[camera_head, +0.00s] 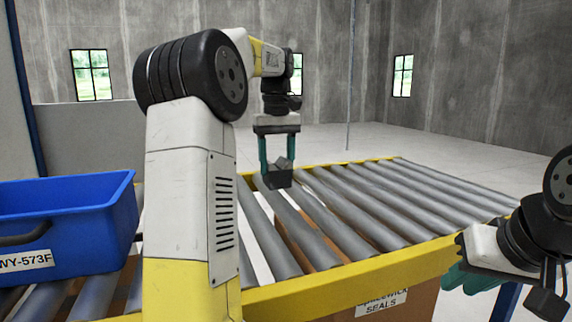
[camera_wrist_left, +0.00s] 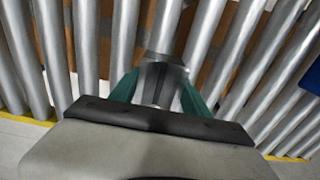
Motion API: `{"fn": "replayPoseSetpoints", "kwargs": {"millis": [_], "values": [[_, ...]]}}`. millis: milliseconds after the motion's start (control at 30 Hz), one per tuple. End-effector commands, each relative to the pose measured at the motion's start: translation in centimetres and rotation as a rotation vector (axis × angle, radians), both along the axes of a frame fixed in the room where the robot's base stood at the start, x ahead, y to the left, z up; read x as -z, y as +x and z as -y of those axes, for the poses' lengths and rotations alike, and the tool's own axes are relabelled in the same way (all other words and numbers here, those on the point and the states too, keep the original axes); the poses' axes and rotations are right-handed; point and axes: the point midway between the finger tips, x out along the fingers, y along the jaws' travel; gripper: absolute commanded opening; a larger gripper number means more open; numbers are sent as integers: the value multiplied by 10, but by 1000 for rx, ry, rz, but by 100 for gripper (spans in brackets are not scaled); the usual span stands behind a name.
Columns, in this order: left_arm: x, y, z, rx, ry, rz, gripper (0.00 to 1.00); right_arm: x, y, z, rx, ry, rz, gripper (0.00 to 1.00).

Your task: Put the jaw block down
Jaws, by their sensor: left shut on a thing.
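The jaw block (camera_head: 279,177) is a small dark grey piece with a raised part on top. My left gripper (camera_head: 278,167) has its green fingers shut on it, over the roller conveyor (camera_head: 340,207). In the left wrist view the jaw block (camera_wrist_left: 160,82) sits between the two green fingers of my left gripper (camera_wrist_left: 158,92), with rollers behind it. I cannot tell whether its underside touches the rollers. My right gripper (camera_head: 474,278) is at the right edge of the head view, beside the conveyor; its fingers are partly hidden.
A blue crate (camera_head: 75,222) with a white label stands on the rollers at the left. Yellow rails (camera_head: 345,266) edge the conveyor. Cardboard boxes (camera_head: 385,304) lie below the rollers, visible through the gaps. The rollers right of my left gripper are clear.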

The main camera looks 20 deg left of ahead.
Motion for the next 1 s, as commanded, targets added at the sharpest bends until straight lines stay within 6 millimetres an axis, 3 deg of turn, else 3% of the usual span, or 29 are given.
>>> {"fn": "replayPoseSetpoints", "kwargs": {"millis": [300,700,733,800,833,1000], "values": [[31,-1,0,1,0,2,0,0,0,0,0,0,0,23],[34,0,0,1,0,4,0,0,0,0,0,0,0,23],[36,0,0,1,0,0,60,0,0,0,0,0,0,23],[36,0,0,1,0,0,74,0,0,0,0,0,0,23],[36,0,0,1,0,0,76,0,0,0,0,0,0,23],[36,0,0,1,0,-1,76,0,0,0,0,0,0,23]]}}
